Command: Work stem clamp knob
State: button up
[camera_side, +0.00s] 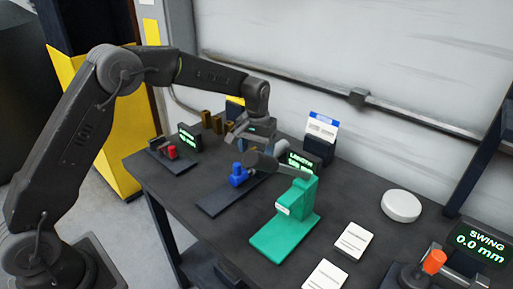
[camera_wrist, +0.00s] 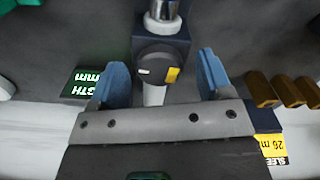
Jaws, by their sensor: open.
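My gripper (camera_side: 256,147) is low over the middle of the table, above the far end of a dark fixture with a blue part (camera_side: 238,175). In the wrist view its two blue fingers (camera_wrist: 162,62) are spread wide. Between them, with a gap on each side, shows a dark round knob (camera_wrist: 157,68) with a white mark and a yellow mark. It looks like the stem clamp knob. It sits on a dark blue block beside a silver stem (camera_wrist: 162,12). Nothing is held. In the side view the knob is hard to make out behind the gripper and a grey cylinder (camera_side: 262,162).
A LENGTH display (camera_side: 302,163) stands close to the right of my gripper. A green fixture (camera_side: 290,215) is in front; a red-knobbed fixture (camera_side: 170,152) is left. Brown posts (camera_side: 206,120) stand behind. A white disc (camera_side: 401,206) and a SWING display (camera_side: 478,246) are right.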

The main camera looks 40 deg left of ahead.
notch_tip(320, 180, up, 14)
dwell(0.6)
notch_tip(320, 180, up, 5)
jog(key=t, duration=0.1)
send_over(242, 171)
jog(key=s+r+m+t, duration=0.2)
jog(key=s, duration=0.7)
jog(key=s+f+m+t, duration=0.1)
jog(key=s+f, duration=0.6)
jog(key=s, duration=1)
jog(key=shift+s+d+t, duration=0.2)
jog(key=shift+d+t, duration=0.05)
jog(key=shift+t, duration=0.55)
